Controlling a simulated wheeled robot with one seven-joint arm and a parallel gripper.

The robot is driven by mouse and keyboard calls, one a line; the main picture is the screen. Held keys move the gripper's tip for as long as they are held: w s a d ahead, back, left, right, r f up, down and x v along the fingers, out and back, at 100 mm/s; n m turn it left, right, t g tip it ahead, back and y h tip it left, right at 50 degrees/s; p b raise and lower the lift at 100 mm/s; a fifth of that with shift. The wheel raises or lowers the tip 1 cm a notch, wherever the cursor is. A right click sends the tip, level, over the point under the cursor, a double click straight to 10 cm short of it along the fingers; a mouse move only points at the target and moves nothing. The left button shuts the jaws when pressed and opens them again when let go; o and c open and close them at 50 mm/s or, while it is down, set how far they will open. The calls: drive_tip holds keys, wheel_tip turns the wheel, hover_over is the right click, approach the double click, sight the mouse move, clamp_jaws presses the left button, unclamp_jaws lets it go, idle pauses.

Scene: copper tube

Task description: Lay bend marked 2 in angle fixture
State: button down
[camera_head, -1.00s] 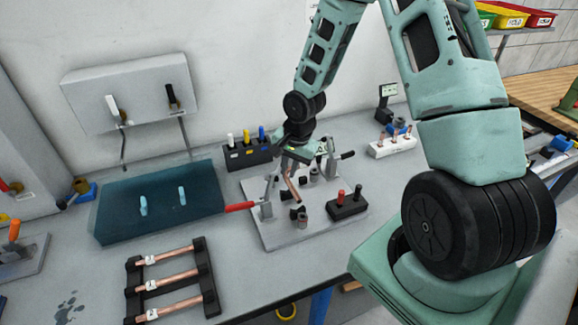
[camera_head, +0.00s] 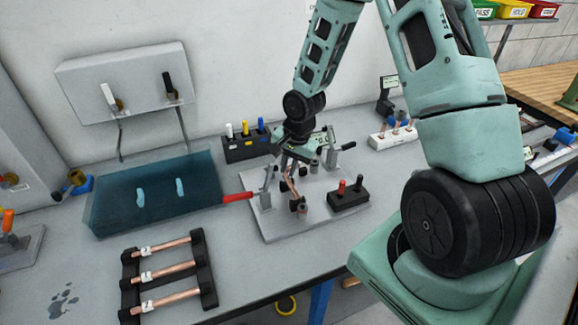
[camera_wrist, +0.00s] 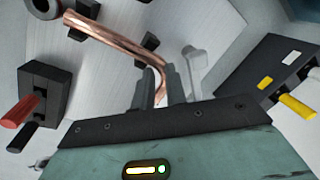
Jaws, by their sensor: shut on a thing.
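The copper bend (camera_wrist: 112,38) is between the fingers of my gripper (camera_wrist: 162,85), which is shut on its near end. Its long leg reaches to the upper left in the wrist view; no number is readable on it. In the head view the bend (camera_head: 291,184) hangs below my gripper (camera_head: 287,167), over the angle fixture (camera_head: 273,230). The fixture is a pale plate with black blocks and clamps. Black blocks (camera_wrist: 148,43) lie beside and under the bend in the wrist view. I cannot tell whether the bend touches them.
A marker holder (camera_head: 246,148) stands behind. A rack of tubes (camera_head: 207,272), a blue tray (camera_head: 110,215) and a white holder (camera_head: 393,137) surround it.

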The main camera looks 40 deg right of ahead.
drive_tip(key=shift+s+f+b, duration=0.4)
drive_tip(key=shift+f, duration=0.35)
drive_tip(key=c, duration=1.3)
unclamp_jaws()
drive_tip(key=shift+c, duration=0.2)
drive_tip(key=shift+f, duration=0.1)
drive_tip(key=shift+d+r, duration=0.15)
drive_tip(key=shift+r, duration=0.4)
wheel_tip(320, 180, up, 18)
drive_tip(key=s, duration=0.2)
drive_tip(key=shift+d+f, duration=0.15)
drive_tip(key=shift+d, duration=0.3)
